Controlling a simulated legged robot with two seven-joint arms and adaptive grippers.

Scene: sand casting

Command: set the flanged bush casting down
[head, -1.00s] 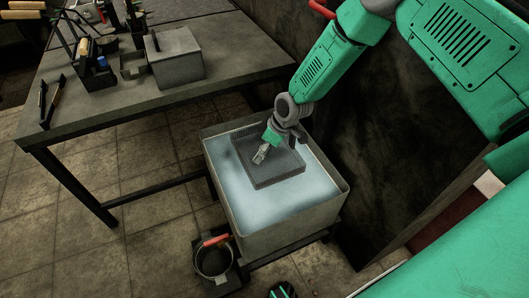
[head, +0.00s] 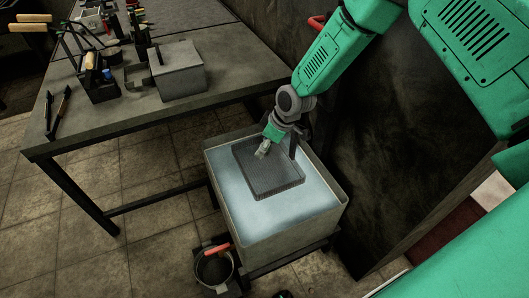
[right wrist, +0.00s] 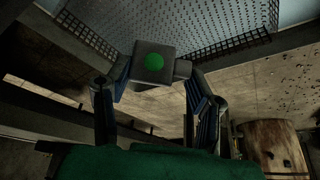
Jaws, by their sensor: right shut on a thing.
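My right gripper (head: 263,152) hangs over the back part of a dark mesh tray (head: 272,180) in a square tank (head: 285,238). In the right wrist view its fingers (right wrist: 153,80) are closed on a grey block-like piece with a green dot (right wrist: 153,63), which seems to be the flanged bush casting. The mesh of the tray (right wrist: 205,30) shows behind this piece. Whether the piece touches the tray, I cannot tell. In the head view the casting is too small to make out clearly. My left gripper is not in view.
Pale liquid (head: 235,195) surrounds the tray inside the tank walls. A workbench (head: 120,120) with a grey box (head: 178,72) and several tools stands at the left. A round pot with a red handle (head: 213,266) is by the tank's front. The tray's front part is bare.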

